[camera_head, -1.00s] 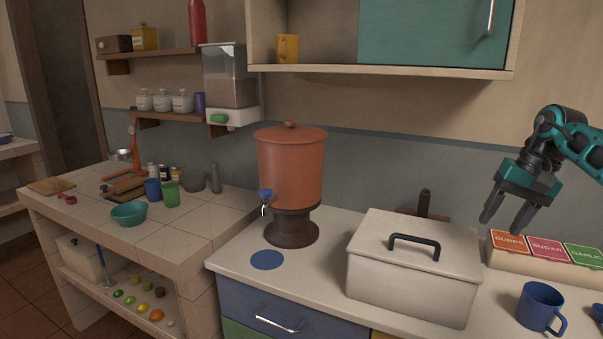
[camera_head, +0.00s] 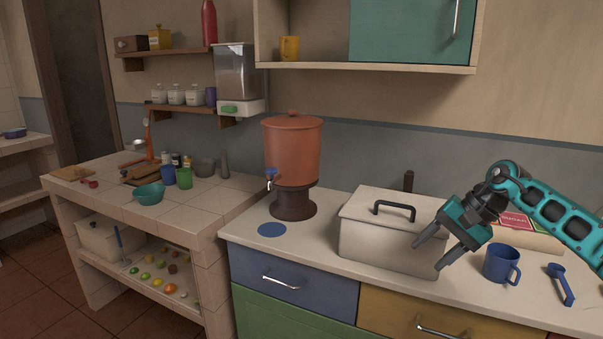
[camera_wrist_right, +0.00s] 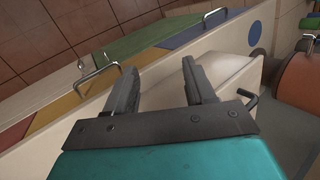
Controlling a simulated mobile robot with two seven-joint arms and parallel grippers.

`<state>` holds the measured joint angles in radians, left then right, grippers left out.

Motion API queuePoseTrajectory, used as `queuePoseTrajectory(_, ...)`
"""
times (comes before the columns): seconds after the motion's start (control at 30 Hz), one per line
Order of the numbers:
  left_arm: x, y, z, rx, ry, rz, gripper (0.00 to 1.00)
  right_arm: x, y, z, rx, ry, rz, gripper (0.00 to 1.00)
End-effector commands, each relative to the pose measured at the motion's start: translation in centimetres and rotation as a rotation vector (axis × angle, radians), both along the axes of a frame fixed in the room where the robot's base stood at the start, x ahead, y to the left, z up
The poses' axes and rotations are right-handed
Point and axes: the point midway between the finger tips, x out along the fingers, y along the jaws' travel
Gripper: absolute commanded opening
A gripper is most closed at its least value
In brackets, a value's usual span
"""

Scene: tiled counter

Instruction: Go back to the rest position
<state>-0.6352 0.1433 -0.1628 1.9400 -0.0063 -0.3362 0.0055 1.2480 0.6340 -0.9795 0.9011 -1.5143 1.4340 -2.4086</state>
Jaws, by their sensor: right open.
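My right gripper (camera_head: 428,256) is open and empty. In the head view it hangs in front of the right end of the white lidded box (camera_head: 385,242), its fingers pointing down and left. In the right wrist view both fingers (camera_wrist_right: 158,82) are spread apart with nothing between them, and the box (camera_wrist_right: 232,65) lies beyond them on the right. I cannot tell whether a finger touches the box. My left gripper is not in view.
The wall cabinet (camera_head: 400,68) hangs above. Drawers (camera_head: 290,281) front the counter.

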Motion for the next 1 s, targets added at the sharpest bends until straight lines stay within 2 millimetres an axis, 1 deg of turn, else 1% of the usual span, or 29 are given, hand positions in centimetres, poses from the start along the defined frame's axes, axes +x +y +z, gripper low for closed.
queuePoseTrajectory(0.03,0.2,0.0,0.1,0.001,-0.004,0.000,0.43,-0.5,2.9,-1.9,0.095,0.040,-0.039,0.54)
queuePoseTrajectory(0.07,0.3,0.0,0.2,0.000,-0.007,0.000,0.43,-0.8,4.6,-2.6,0.156,0.064,-0.071,0.54)
queuePoseTrajectory(0.1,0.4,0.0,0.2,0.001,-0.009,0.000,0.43,-1.3,6.8,-3.6,0.242,0.104,-0.119,0.54)
queuePoseTrajectory(0.17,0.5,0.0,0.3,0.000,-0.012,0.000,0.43,-2.2,10.1,-4.8,0.383,0.183,-0.199,0.54)
queuePoseTrajectory(0.2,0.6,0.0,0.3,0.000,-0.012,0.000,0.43,-2.8,12.2,-5.5,0.479,0.248,-0.260,0.54)
queuePoseTrajectory(0.3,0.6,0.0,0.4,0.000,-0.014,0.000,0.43,-4.6,16.5,-6.5,0.719,0.438,-0.420,0.54)
queuePoseTrajectory(0.37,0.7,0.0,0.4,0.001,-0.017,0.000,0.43,-5.7,18.5,-6.9,0.860,0.572,-0.524,0.54)
queuePoseTrajectory(0.4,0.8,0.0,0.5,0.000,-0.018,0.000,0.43,-6.3,19.5,-7.1,0.950,0.671,-0.593,0.54)
queuePoseTrajectory(0.47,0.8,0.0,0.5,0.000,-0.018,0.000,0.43,-7.3,20.6,-7.3,1.085,0.827,-0.704,0.54)
queuePoseTrajectory(0.5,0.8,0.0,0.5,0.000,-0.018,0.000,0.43,-7.8,21.2,-7.5,1.171,0.938,-0.778,0.54)
queuePoseTrajectory(0.57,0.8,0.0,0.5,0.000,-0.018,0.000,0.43,-8.6,21.5,-7.8,1.297,1.113,-0.890,0.54)
queuePoseTrajectory(0.6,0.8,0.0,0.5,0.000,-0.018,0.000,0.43,-9.1,21.6,-8.1,1.378,1.233,-0.967,0.54)
queuePoseTrajectory(0.67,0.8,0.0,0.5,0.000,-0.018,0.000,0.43,-9.9,21.3,-8.8,1.495,1.423,-1.080,0.54)
queuePoseTrajectory(0.73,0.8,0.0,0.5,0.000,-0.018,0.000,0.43,-10.8,20.5,-9.8,1.626,1.652,-1.213,0.54)
queuePoseTrajectory(0.83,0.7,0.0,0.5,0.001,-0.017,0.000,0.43,-12.4,18.8,-11.9,1.806,1.995,-1.396,0.54)
queuePoseTrajectory(0.87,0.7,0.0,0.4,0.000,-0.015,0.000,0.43,-13.0,18.1,-12.7,-1.841,-2.081,1.435,0.54)
queuePoseTrajectory(0.9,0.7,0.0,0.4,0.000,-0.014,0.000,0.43,-13.9,17.3,-13.8,-1.716,-1.998,1.350,0.54)
queuePoseTrajectory(0.97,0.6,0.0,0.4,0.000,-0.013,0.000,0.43,-15.5,15.9,-15.6,-1.540,-1.867,1.221,0.54)
queuePoseTrajectory(1.0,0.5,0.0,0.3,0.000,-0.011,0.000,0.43,-16.7,15.0,-16.8,-1.429,-1.774,1.133,0.54)
